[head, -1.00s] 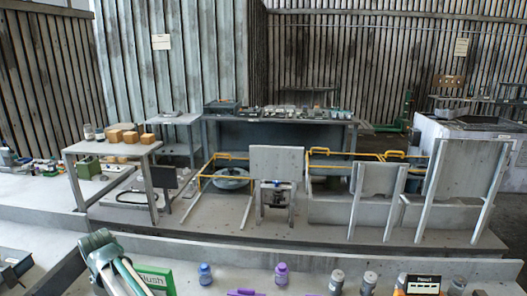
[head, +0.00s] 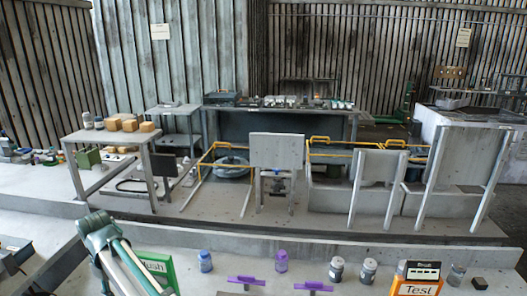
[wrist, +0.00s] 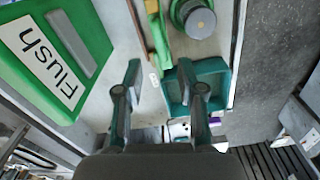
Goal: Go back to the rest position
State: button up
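My gripper (wrist: 161,75) shows in the wrist view with its two fingers spread apart. Nothing is held between them. A teal tray (wrist: 215,72) lies beyond the right finger, which partly covers it; I cannot tell the gap between them. A green box marked "Flush" (wrist: 85,18) is left of the fingers. In the head view my arm crosses the lower left, in front of the Flush box (head: 162,262); the gripper itself cannot be made out there.
A green and grey round object (wrist: 196,18) lies ahead of the fingers. In the head view, blue (head: 205,261) and purple (head: 281,261) bottles, grey jars (head: 337,269) and an orange "Test" box (head: 418,289) line the front surface. A table with boxes (head: 112,138) stands farther back.

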jog(key=s+d+f+m+p, duration=0.1)
jog(key=d+f+m+p, duration=0.1)
jog(key=d+f, duration=0.2)
jog(key=s+d+f+m+p, duration=0.1)
jog(key=d+f+m+p, duration=0.1)
jog(key=d+f, duration=0.3)
jog(key=d+f+m+g+p, duration=0.1)
jog(key=d+f+p, duration=0.3)
jog(key=d, duration=0.5)
jog(key=shift+s+d+f+m, duration=0.3)
jog(key=shift+s+d+m, duration=0.1)
jog(key=shift+w+a+r, duration=0.1)
jog(key=shift+w+a, duration=0.1)
jog(key=shift+w, duration=0.15)
jog(key=shift+w+d, duration=0.1)
jog(key=shift+w, duration=0.1)
